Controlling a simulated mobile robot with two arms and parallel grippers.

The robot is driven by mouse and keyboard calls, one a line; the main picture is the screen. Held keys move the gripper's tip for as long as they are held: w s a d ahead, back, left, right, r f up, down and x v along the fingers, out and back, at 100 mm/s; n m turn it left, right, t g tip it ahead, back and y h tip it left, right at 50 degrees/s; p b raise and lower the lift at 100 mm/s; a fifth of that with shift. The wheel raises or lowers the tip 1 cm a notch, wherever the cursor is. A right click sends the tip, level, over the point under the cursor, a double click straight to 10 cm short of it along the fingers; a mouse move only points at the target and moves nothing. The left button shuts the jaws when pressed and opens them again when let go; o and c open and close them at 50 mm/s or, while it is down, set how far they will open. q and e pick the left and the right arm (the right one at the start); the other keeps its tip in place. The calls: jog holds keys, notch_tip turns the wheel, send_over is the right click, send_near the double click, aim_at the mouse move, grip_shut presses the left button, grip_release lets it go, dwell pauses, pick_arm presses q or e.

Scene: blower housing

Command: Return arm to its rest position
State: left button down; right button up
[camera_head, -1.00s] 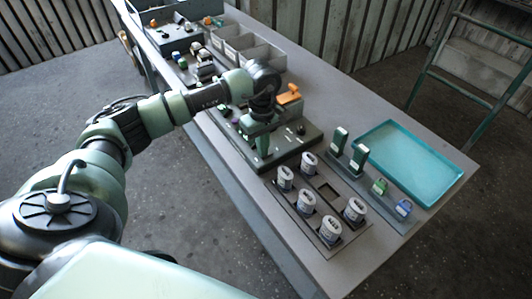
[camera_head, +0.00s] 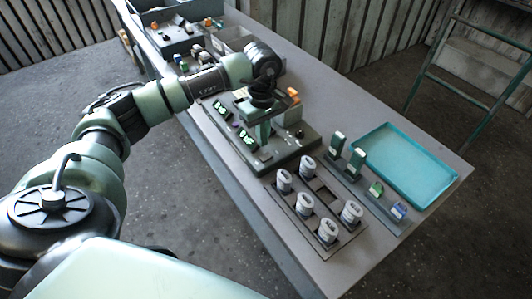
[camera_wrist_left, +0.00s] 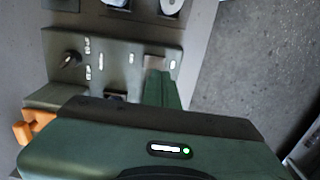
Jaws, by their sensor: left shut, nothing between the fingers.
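My left arm (camera_head: 160,97) reaches in from the left over the bench. My left gripper (camera_head: 264,138) points down above a dark green device base (camera_head: 285,155). Its fingers are together, with nothing seen between them. In the left wrist view the green fingers (camera_wrist_left: 162,90) show in front of the device's panel (camera_wrist_left: 115,60), which has a black knob and white markings. I cannot tell how far the tips are above the panel. My right gripper is not in view.
An orange part (camera_head: 292,95) stands close behind the gripper. Several white round-topped parts sit in a dark holder (camera_head: 352,232). A teal tray (camera_head: 405,160) lies at the right. Grey bins (camera_head: 228,38) stand at the far end. A green ladder frame (camera_head: 432,60) stands beyond the bench.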

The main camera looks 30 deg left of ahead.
pick_arm(q)
jog(key=shift+r, duration=0.4)
